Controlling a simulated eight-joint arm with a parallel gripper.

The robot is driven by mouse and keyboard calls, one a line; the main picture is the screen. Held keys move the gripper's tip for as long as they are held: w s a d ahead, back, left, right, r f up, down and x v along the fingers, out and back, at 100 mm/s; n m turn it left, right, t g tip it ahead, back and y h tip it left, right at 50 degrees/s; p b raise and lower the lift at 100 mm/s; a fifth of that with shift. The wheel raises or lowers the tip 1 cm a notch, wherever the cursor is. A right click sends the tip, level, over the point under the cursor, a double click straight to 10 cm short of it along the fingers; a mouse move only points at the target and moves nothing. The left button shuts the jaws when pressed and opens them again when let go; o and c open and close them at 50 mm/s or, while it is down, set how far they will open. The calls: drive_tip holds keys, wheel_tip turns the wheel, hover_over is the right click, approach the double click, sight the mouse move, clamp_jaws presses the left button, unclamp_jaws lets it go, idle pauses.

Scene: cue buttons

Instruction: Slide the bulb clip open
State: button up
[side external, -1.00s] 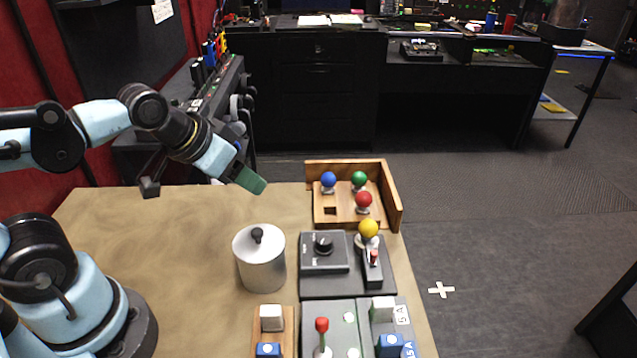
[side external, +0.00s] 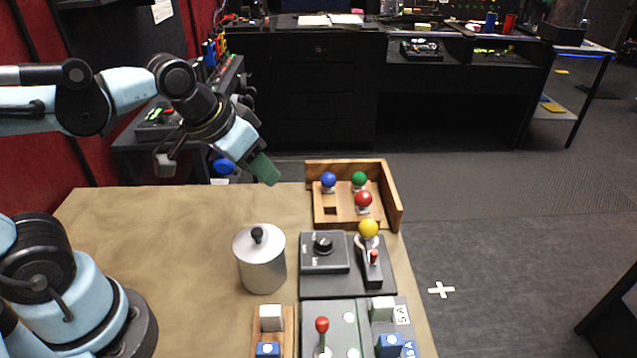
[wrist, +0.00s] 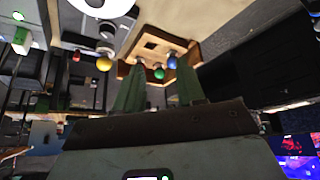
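The bulb clip (side external: 371,272) is a small dark fixture with a red-tipped lever (side external: 374,257). It stands at the right of the grey panel, with a yellow bulb (side external: 368,228) at its far end. The yellow bulb also shows in the wrist view (wrist: 104,64), left of my fingers, with the red tip (wrist: 76,55) beyond it. My gripper (side external: 267,175) has green fingers and is above the table's far edge, up and left of the clip, touching nothing. In the wrist view, the fingers (wrist: 160,80) are apart with nothing held between them.
A wooden tray (side external: 394,200) holds blue (side external: 328,179), green (side external: 359,178) and red (side external: 364,199) bulbs and an empty square hole. A metal canister (side external: 261,264) stands left of the dial box (side external: 324,254). Switches and buttons sit in front.

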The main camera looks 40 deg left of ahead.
drive_tip(key=w+d+r+m+g, duration=0.1)
drive_tip(key=w+d+r+g, duration=0.2)
drive_tip(key=w+d, duration=0.35)
drive_tip(key=m+g, duration=0.2)
drive_tip(key=g, duration=0.1)
approach(374, 252)
drive_tip(key=f, duration=0.8)
drive_tip(key=shift+d+f, duration=0.25)
drive_tip(key=shift+f, duration=0.1)
clamp_jaws()
